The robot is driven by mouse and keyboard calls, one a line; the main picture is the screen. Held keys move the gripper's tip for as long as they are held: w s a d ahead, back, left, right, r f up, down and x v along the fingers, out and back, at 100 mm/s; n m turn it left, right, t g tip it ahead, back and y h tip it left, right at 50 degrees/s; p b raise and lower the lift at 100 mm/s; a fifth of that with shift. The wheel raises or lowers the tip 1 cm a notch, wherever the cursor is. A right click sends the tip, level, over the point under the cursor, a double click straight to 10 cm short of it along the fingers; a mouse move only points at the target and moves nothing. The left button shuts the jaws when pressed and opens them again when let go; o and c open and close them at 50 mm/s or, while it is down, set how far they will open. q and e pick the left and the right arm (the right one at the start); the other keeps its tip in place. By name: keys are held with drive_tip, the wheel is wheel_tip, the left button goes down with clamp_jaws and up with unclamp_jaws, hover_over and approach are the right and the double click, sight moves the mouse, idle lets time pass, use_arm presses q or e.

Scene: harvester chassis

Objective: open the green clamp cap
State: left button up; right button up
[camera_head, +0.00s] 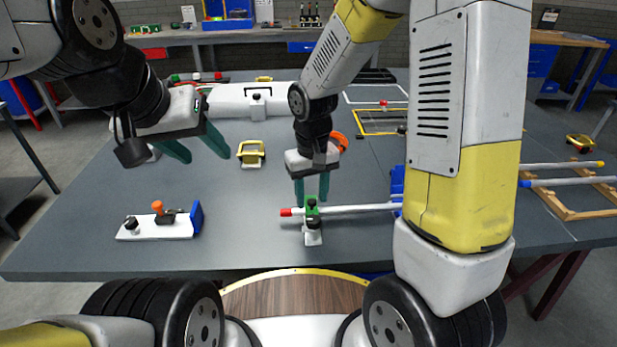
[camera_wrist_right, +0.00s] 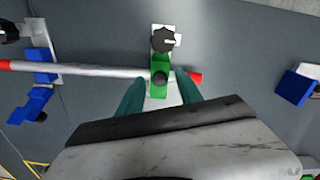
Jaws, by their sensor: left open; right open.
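The green clamp cap (camera_head: 312,207) sits over a white rod (camera_head: 355,209) with a red end, on a white base with a black knob (camera_head: 313,223) near the table's front edge. In the right wrist view the green cap (camera_wrist_right: 160,80) lies ahead of my right gripper (camera_wrist_right: 160,85), between its teal fingers. My right gripper (camera_head: 311,199) is open, just above and behind the cap; contact cannot be told. The cap appears to lie down across the rod. My left gripper (camera_head: 207,158) is open and empty over the left part of the table.
A yellow frame piece (camera_head: 251,154) lies mid-table. A blue support (camera_head: 397,188) holds the rod's right part.

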drive_tip(key=shift+c, duration=0.2)
clamp_jaws()
idle(1.1)
